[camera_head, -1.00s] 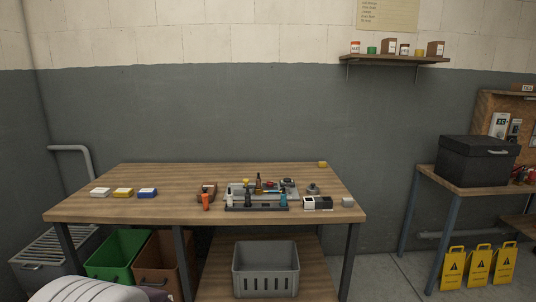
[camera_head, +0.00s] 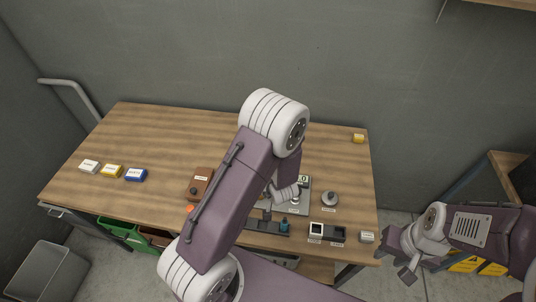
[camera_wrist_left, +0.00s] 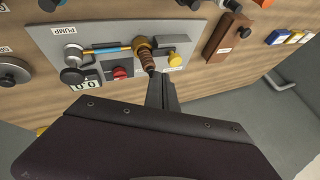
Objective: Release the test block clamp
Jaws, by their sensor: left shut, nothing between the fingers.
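In the left wrist view a grey plate marked PUMP (camera_wrist_left: 110,45) carries a blue hose piece (camera_wrist_left: 108,49), a brass fitting with a brown ribbed stem (camera_wrist_left: 147,58), a yellow knob (camera_wrist_left: 174,59), a red knob (camera_wrist_left: 120,73) and a black knob (camera_wrist_left: 72,76). I cannot tell for sure which part is the clamp. My left gripper (camera_wrist_left: 162,80) is shut and empty, its tips close to the brown stem and yellow knob; contact is unclear. In the head view my left arm hides much of the plate (camera_head: 300,185). My right gripper (camera_head: 405,265) hangs off the table's right side.
The wooden table (camera_head: 130,205) holds white, yellow and blue boxes (camera_head: 136,175) at left and a brown block (camera_head: 200,181) beside my arm. A round grey part (camera_head: 330,199) and a black-and-white box (camera_head: 328,232) lie to the right.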

